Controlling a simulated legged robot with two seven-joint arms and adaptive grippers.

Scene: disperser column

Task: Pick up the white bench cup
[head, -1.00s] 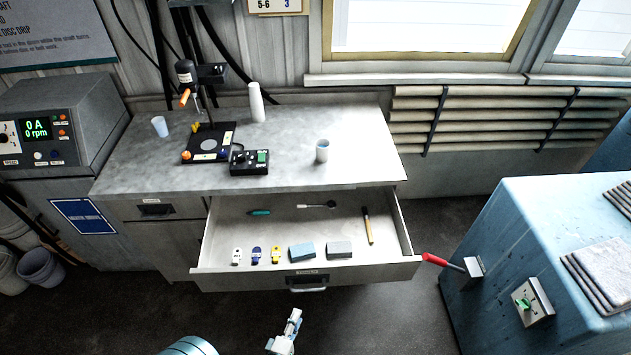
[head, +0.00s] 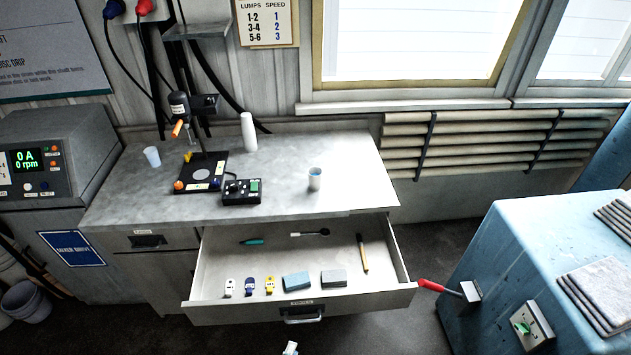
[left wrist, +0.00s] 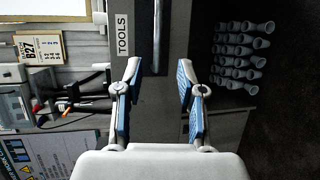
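Two pale cups stand upright on the grey bench. Another pale cup (head: 152,156) is at the left, near the stirrer stand. I cannot tell from the frames which is the white bench cup. Only the tip of my left gripper (head: 290,348) shows at the bottom edge of the head view, well below and in front of the bench. In the left wrist view my left gripper (left wrist: 159,68) is open, with its blue-padded fingers apart and nothing between them. My right gripper is not in view.
A stirrer stand (head: 201,172), black control box (head: 242,191) and tall white cylinder (head: 249,132) stand on the bench. A blue cabinet (head: 480,260) with a red-handled lever is at right.

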